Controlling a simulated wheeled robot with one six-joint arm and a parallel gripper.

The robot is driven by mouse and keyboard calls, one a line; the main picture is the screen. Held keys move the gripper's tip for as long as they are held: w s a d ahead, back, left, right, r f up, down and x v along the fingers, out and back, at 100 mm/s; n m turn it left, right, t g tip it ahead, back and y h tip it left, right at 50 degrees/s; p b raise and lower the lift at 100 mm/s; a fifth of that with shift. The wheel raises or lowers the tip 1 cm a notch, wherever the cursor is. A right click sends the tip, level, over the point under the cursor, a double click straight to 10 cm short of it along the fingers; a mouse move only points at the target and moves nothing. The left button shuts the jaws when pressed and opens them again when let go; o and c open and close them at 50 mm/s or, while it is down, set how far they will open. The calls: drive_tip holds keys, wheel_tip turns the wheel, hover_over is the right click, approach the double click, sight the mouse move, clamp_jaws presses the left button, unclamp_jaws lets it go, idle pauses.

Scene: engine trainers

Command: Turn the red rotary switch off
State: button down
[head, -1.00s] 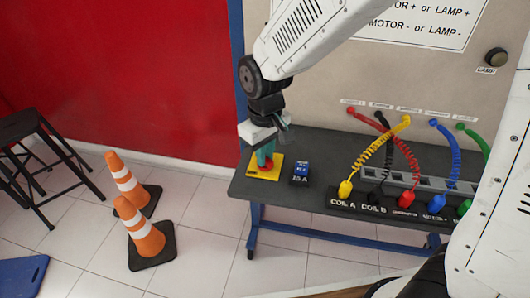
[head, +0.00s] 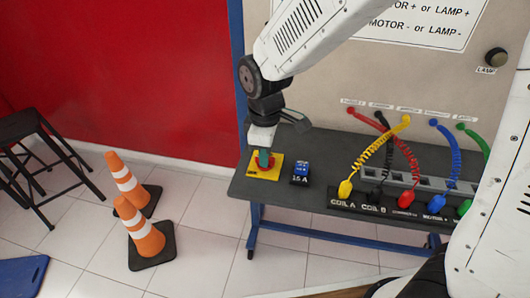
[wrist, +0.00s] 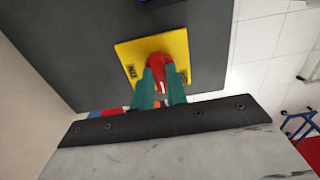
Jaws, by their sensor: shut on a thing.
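The red rotary switch (wrist: 159,64) sits on a yellow plate (wrist: 125,53) near the left end of the dark bench. In the head view the yellow plate (head: 254,172) shows around my gripper, with a little of the red switch (head: 270,161) visible. My gripper (wrist: 160,88) points down onto the switch, its green fingers closed on either side of the red knob. In the head view my gripper (head: 263,158) partly hides the knob. Lettering on the plate is too small to read clearly.
A blue breaker marked 15 A (head: 301,169) stands just right of the yellow plate. Coiled yellow, black, red, blue and green cables run to plugs further right on the bench (head: 300,200). Two traffic cones (head: 143,230) and a black stool (head: 30,140) stand on the floor at left.

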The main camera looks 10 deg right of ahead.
drive_tip(key=shift+r, duration=0.1)
idle(0.3)
drive_tip(key=c, duration=1.4)
unclamp_jaws()
wheel_tip(320, 180, up, 8)
drive_tip(key=shift+f, duration=0.15)
drive_tip(key=shift+s, duration=0.1)
drive_tip(key=s+d+r+m, duration=0.3)
drive_tip(key=s+d+m, duration=0.4)
drive_tip(key=s+d, duration=0.2)
drive_tip(key=s+d+r+m+t, duration=0.1)
drive_tip(key=s+d+r+m, duration=0.3)
drive_tip(key=s+d+m, duration=0.3)
drive_tip(key=s+d, duration=0.3)
drive_tip(key=d, duration=0.1)
drive_tip(key=shift+s+r, duration=0.15)
drive_tip(key=shift+s, duration=0.1)
